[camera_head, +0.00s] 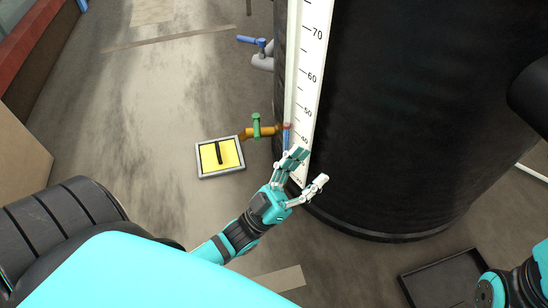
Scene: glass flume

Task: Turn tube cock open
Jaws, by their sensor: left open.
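My left gripper (310,166) is open, with its fingers spread at the lower end of the white scale. No object shows between its fingertips. Just behind its upper fingers, a small blue and red piece (286,136) stands beside the scale; it may be the tube cock, but its handle position is too small to tell. A brass-coloured pipe with a green handle (256,126) sticks out left of the tank. Higher up is a grey pipe with a blue handle (252,40). My right gripper is out of view; only part of that arm shows at lower right.
The large black tank (400,110) fills the middle right, with the numbered white scale (310,60) upright on its side. A grey-framed yellow panel with a black bar (228,152) lies left of the pipe. A dark tray (440,278) is at lower right.

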